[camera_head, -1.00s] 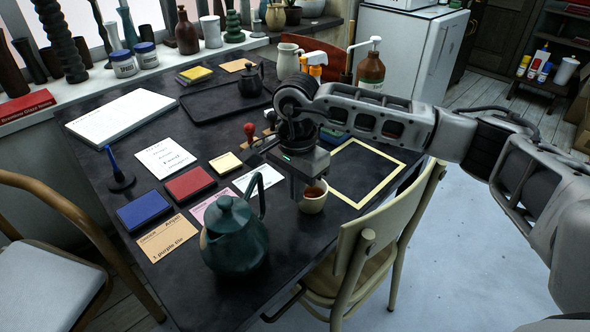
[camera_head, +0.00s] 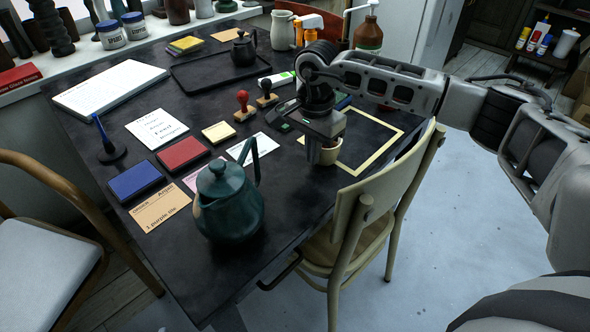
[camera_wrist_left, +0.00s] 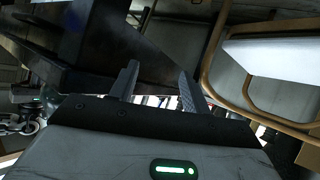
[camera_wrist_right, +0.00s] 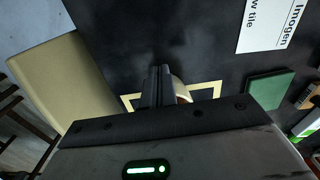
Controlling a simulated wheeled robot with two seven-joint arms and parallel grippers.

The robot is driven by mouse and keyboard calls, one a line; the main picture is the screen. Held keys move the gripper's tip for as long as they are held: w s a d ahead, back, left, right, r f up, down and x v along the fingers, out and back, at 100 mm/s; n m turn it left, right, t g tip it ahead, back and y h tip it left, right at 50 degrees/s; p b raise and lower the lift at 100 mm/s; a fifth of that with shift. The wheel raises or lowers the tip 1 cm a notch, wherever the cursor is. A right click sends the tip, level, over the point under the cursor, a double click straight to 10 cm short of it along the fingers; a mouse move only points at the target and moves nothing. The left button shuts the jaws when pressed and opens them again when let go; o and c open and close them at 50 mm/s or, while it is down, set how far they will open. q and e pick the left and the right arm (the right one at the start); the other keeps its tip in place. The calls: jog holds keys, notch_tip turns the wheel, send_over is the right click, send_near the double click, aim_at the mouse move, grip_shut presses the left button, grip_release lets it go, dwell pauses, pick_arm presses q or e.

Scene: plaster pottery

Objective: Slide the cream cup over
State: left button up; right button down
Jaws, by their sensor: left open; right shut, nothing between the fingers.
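The cream cup (camera_head: 331,154) stands upright on the dark table, at the near-left border of the yellow outlined rectangle (camera_head: 378,158). My right gripper (camera_head: 314,158) is shut and empty, fingers pointing down at the cup's left side and hiding part of it. In the right wrist view the cup (camera_wrist_right: 181,90) shows just beside the shut fingers (camera_wrist_right: 160,72), seeming to touch them. My left gripper (camera_wrist_left: 158,75) is open and empty in the left wrist view, away from the cup; it is not in the head view.
A green teapot (camera_head: 229,204) stands near the table's front edge. A cream chair (camera_head: 362,215) stands close to the right edge. A red-handled stamp (camera_head: 243,105), ink pads and cards lie to the left. The outlined rectangle's inside looks clear.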

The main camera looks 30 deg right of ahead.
jog(key=w+d, duration=0.1)
jog(key=d, duration=0.2)
jog(key=w+d+b, duration=0.1)
jog(key=d, duration=0.2)
jog(key=w+d, duration=0.1)
jog(key=d, duration=0.3)
jog(key=shift+w, duration=0.4)
jog(key=shift+w+d, duration=0.15)
jog(key=shift+d, duration=0.15)
pick_arm(q)
jog(key=shift+w+d+f, duration=0.1)
jog(key=shift+w+f, duration=0.05)
jog(key=shift+w, duration=0.05)
pick_arm(e)
jog(key=shift+r, duration=0.15)
pick_arm(q)
jog(key=r+p, duration=0.1)
jog(key=p, duration=0.3)
jog(key=a+r+p, duration=0.1)
jog(key=r+p, duration=0.1)
jog(key=p, duration=0.2)
jog(key=shift+r+y, duration=0.15)
jog(key=shift+y, duration=0.15)
pick_arm(e)
notch_tip(320, 180, up, 10)
pick_arm(q)
jog(key=shift+g, duration=0.3)
